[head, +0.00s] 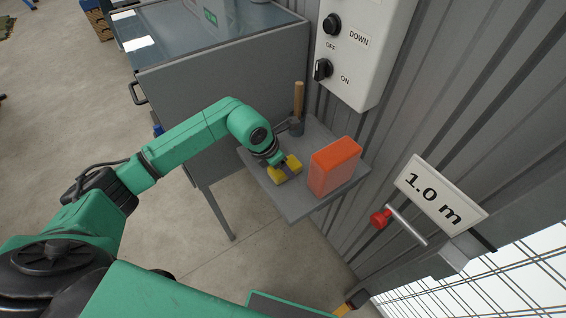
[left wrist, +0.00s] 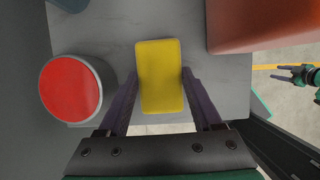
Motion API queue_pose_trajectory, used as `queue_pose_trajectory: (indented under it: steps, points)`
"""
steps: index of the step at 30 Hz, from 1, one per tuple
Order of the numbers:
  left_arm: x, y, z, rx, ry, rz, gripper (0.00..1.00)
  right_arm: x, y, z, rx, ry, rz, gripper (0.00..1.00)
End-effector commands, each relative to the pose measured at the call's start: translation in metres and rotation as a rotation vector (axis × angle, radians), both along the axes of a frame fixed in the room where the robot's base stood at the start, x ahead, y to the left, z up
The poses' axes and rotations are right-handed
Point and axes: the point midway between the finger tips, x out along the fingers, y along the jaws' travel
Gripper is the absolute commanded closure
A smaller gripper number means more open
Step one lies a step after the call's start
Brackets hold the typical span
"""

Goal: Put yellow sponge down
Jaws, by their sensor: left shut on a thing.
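The yellow sponge (head: 293,163) is at the grey shelf (head: 295,209), left of an orange block. In the left wrist view the sponge (left wrist: 160,75) lies between the two fingers of my left gripper (left wrist: 160,100). In the head view my left gripper (head: 284,168) is shut on the sponge from above. I cannot tell whether the sponge touches the shelf. My right gripper (left wrist: 292,73) shows small at the right edge of the left wrist view, above the floor, with its fingers apart and nothing between them.
The orange block (head: 335,168) stands close right of the sponge. A wooden-handled tool (head: 298,101) stands at the shelf's back. A red-topped round thing (left wrist: 70,88) is left of the sponge. A switch box (head: 361,50) is on the wall. Bare shelf lies in front.

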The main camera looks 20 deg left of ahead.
Motion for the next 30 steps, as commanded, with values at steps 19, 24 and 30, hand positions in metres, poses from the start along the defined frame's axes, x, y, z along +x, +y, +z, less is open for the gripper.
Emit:
queue_pose_trajectory:
  steps: [19, 24, 30]
  points:
    - [0.0, 0.0, -0.001, 0.0, 0.0, 0.0, 0.04, 0.0, -0.002, -0.002, -0.002, 0.001, 0.002, 0.5]
    - [-0.002, 0.003, 0.006, 0.0, -0.003, 0.0, 0.04, 0.0, -0.003, -0.004, -0.003, 0.0, 0.002, 0.5]
    - [-0.015, 0.016, 0.048, 0.002, -0.008, 0.001, 0.04, 0.001, -0.003, -0.026, -0.004, -0.001, 0.002, 0.5]
